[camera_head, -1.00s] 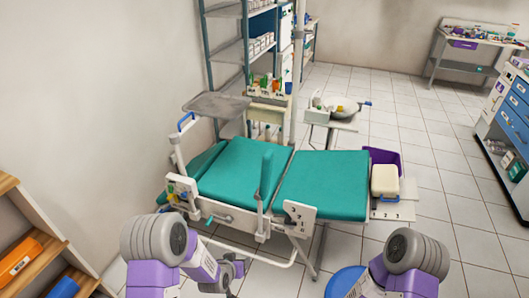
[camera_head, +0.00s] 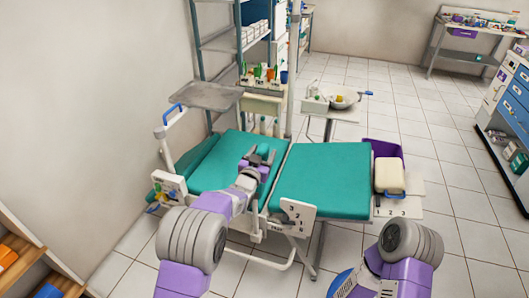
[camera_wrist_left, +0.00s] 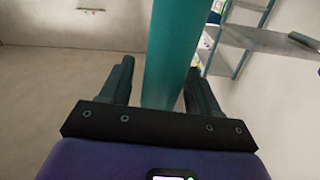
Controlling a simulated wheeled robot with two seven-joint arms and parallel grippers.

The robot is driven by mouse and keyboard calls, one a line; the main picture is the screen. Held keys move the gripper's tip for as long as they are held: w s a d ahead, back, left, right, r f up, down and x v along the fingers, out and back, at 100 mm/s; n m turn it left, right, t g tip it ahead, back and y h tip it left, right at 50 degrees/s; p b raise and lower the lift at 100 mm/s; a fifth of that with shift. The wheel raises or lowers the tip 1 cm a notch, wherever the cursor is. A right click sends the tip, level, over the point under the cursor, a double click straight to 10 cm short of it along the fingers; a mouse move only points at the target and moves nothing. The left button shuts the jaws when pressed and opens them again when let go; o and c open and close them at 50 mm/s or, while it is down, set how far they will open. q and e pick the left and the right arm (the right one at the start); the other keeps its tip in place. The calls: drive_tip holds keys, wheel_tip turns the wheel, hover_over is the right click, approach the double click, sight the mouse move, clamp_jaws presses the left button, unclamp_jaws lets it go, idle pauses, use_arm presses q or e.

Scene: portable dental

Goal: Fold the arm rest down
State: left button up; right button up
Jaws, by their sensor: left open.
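The arm rest is a narrow teal pad standing upright at the near side of the teal dental chair (camera_head: 325,180). In the head view my left gripper (camera_head: 258,157) is at its upper part and hides most of it. In the left wrist view the arm rest (camera_wrist_left: 174,45) runs between the two dark fingers of my left gripper (camera_wrist_left: 158,75). The fingers are open, one on each side of the pad; I cannot tell whether either touches it. My right gripper is out of view; only part of my right arm shows at the lower right.
A grey tray (camera_head: 207,96) stands over the chair's left end. A basin unit (camera_head: 335,105) is behind the chair, and a cream box (camera_head: 389,175) is at its right end. A wooden shelf (camera_head: 28,262) is at the lower left. The tiled floor at right is clear.

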use_arm(q)
drive_tip(key=shift+x, duration=1)
drive_tip(key=shift+c, duration=0.2)
clamp_jaws()
